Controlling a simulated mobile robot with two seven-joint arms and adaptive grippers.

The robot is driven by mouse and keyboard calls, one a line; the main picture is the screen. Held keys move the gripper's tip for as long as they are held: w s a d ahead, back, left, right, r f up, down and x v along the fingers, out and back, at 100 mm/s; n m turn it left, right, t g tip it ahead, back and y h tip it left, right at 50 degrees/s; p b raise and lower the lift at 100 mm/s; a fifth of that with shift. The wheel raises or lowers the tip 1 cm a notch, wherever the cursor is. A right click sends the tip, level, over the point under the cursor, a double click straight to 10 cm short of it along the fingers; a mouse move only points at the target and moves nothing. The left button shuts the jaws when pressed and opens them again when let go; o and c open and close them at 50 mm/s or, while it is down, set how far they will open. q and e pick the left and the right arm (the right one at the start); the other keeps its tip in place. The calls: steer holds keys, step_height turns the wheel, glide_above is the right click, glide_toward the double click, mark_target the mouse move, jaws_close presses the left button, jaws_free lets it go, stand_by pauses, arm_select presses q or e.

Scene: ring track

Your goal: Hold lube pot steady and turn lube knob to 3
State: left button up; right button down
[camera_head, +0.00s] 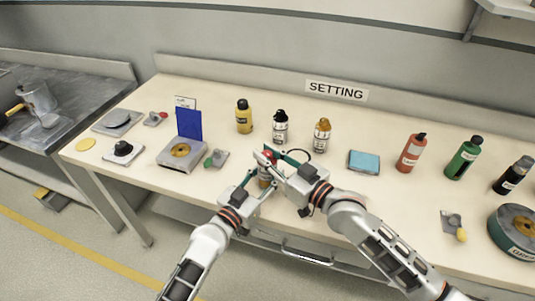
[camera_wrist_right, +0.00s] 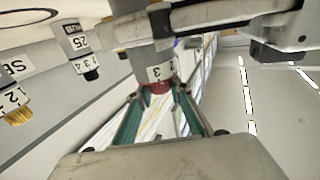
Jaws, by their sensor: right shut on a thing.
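The lube pot (camera_head: 264,182) stands near the front middle of the table, mostly hidden by my grippers. Its red knob (camera_wrist_right: 157,88) shows upside down in the right wrist view, beside a white number band (camera_wrist_right: 160,73) with a 3 at the middle and a 2 to its right. My left gripper (camera_head: 262,178) is around the pot's body from the front and looks shut on it. My right gripper (camera_head: 271,158) is shut on the red knob at the pot's top, with its green fingers (camera_wrist_right: 158,112) on either side.
Behind stand a yellow bottle (camera_head: 244,117), a grey bottle with a black cap (camera_head: 280,128) and an amber-capped bottle (camera_head: 321,135). A blue-topped box (camera_head: 364,161) lies to the right. A SETTING sign (camera_head: 336,90) is at the back. A device with a blue panel (camera_head: 189,124) stands left.

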steer(key=shift+s+a+r+n+g+y, duration=0.15)
steer(key=shift+a+r+n+g+y, duration=0.2)
steer(key=shift+n+g+y, duration=0.3)
steer(key=shift+d+f+g, duration=0.25)
steer(key=shift+d+g, duration=0.1)
steer(key=shift+d, duration=0.05)
steer(key=c, duration=1.9)
jaws_free()
steer(key=shift+d, duration=0.1)
steer(key=shift+o, duration=0.4)
steer(key=shift+f, duration=0.1)
steer(key=v, duration=1.2)
steer(key=shift+f, duration=0.15)
